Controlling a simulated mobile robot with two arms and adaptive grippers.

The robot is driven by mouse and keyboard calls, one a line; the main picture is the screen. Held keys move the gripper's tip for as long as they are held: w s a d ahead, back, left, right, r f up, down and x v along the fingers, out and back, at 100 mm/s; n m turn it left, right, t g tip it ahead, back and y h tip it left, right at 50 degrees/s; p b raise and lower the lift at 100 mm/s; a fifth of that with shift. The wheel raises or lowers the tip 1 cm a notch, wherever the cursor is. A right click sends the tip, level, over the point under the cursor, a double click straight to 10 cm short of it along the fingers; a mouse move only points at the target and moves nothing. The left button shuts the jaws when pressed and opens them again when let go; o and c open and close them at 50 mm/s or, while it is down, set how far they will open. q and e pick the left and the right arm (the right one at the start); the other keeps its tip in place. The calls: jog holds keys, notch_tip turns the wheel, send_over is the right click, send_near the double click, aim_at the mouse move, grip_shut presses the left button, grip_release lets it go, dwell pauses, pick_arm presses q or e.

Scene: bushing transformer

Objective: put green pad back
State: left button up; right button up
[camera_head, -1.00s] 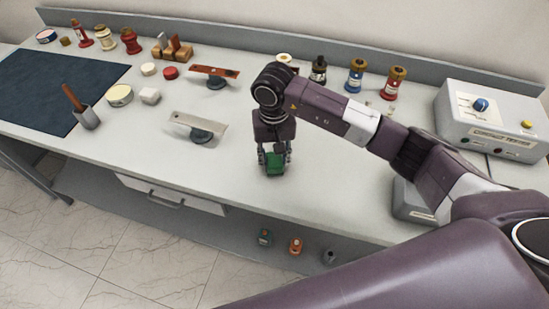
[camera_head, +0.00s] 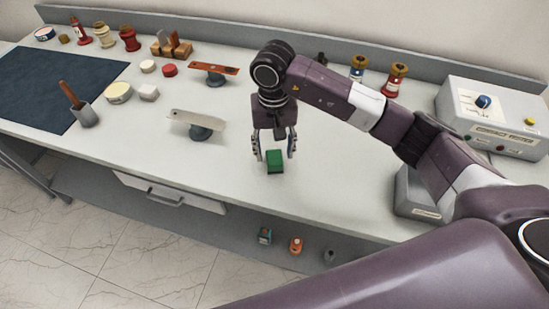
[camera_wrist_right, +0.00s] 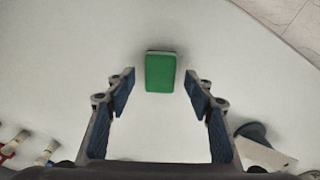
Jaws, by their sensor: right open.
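The green pad (camera_head: 274,160) is a small block standing on the bench top near its front edge. It also shows in the right wrist view (camera_wrist_right: 160,72), ahead of the fingertips. My right gripper (camera_head: 274,152) is open and points down above the pad, with a finger on either side of it in the head view. In the right wrist view the open fingers (camera_wrist_right: 160,92) have a clear gap between them, and nothing is held. My left gripper is not in view.
A metal plate on a dark stand (camera_head: 197,124) stands left of the gripper, and a red-brown one (camera_head: 213,72) stands behind it. A grey control box (camera_head: 493,115) is at the right. Bench space around the pad is clear.

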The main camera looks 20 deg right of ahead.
aim_at(274, 157)
notch_tip(274, 157, up, 9)
jog(key=b, duration=0.2)
jog(key=shift+f, duration=0.15)
jog(key=shift+a, duration=0.1)
dwell(0.3)
